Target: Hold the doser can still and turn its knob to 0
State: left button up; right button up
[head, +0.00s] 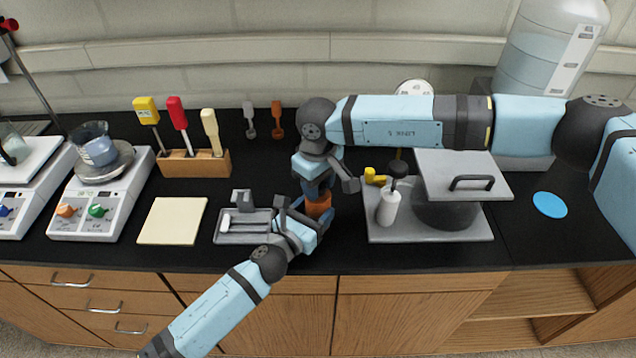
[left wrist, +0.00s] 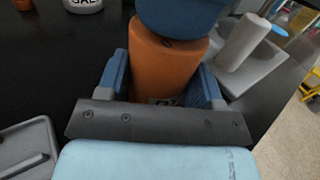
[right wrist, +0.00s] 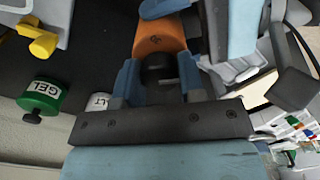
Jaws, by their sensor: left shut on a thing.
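The doser can (head: 318,207) is orange and stands at the bench's front, right of the grey tray. My left gripper (head: 306,222) is shut on its body; the left wrist view shows the can (left wrist: 165,65) between the blue finger pads. My right gripper (head: 318,187) is above the can. In the right wrist view its fingers are open on either side of the dark knob (right wrist: 158,68), on the can's end. Whether they touch the knob is unclear. A small light mark shows near the knob, but its setting is too small to read.
The grey tray (head: 232,238) lies close on the left. A green GEL jar (right wrist: 42,95) and a white jar (right wrist: 102,102) are nearby. The bench's front edge is close.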

jog(key=o, duration=0.4)
jog(key=shift+o, duration=0.2)
jog(key=shift+r, duration=0.1)
notch_tip(320, 180, up, 12)
dwell(0.4)
pick_arm(q)
jog(key=o, duration=1.1)
